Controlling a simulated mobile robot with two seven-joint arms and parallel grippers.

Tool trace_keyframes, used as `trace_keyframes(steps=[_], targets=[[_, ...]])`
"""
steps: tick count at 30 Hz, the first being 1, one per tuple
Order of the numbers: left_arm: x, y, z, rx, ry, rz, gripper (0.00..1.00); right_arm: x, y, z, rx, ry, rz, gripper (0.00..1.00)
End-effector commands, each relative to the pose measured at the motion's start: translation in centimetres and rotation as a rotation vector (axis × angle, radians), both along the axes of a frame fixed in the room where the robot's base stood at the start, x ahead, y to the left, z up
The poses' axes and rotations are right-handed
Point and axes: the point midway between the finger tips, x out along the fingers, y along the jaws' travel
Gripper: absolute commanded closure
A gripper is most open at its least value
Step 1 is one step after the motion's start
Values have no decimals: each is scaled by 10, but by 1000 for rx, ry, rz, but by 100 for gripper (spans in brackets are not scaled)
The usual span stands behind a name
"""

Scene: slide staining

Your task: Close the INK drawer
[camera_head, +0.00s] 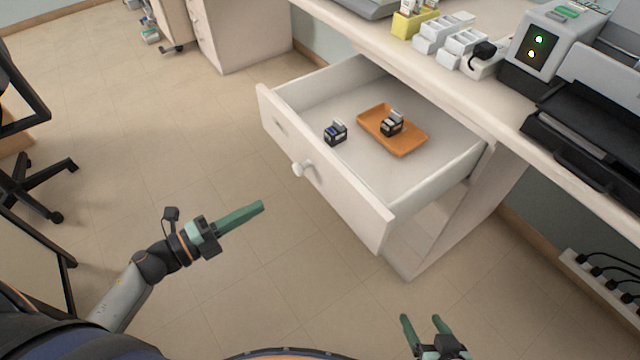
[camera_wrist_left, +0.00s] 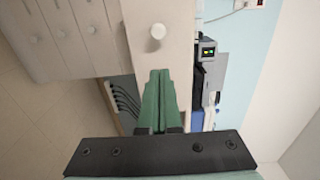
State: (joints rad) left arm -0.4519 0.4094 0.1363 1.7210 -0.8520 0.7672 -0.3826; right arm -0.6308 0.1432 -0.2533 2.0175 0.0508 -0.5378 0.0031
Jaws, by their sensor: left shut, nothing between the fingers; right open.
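The white drawer (camera_head: 345,187) is pulled open under the desk, with a round white knob (camera_head: 303,169) on its front panel. No INK label is readable. Inside it lie a small black cartridge (camera_head: 335,133) and an orange tray (camera_head: 408,143) with another black cartridge (camera_head: 391,123) in it. My left gripper (camera_head: 258,208) is shut and empty, left of and below the knob, apart from the drawer front. In the left wrist view its green fingers (camera_wrist_left: 157,97) are together, with a knob (camera_wrist_left: 158,31) beyond the tips. My right gripper (camera_head: 422,322) is open and empty, below the drawer's right corner.
The desk top (camera_head: 480,85) holds a yellow holder (camera_head: 413,22), white racks, a device with lights (camera_head: 540,45) and a black printer (camera_head: 590,120). A power strip (camera_head: 598,290) is low at right. A chair stands at far left. Floor before the drawer is clear.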

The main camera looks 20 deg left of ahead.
Motion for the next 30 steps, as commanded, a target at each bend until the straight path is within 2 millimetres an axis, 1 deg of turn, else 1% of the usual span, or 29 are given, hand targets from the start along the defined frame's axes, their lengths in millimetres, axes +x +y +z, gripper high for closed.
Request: trace_keyframes(steps=[5,12,18,24,30], targets=[[20,-15,3,-4,-3,0,100,0,0,2,0,0,0,28],[61,-47,3,-6,-1,2,100,0,0,3,0,0,0,28],[90,-70,2,-8,0,3,100,0,0,3,0,0,0,28],[105,-82,2,-6,2,3,100,0,0,2,0,1,-1,28],[108,-85,1,-6,4,3,100,0,0,2,0,1,0,28]])
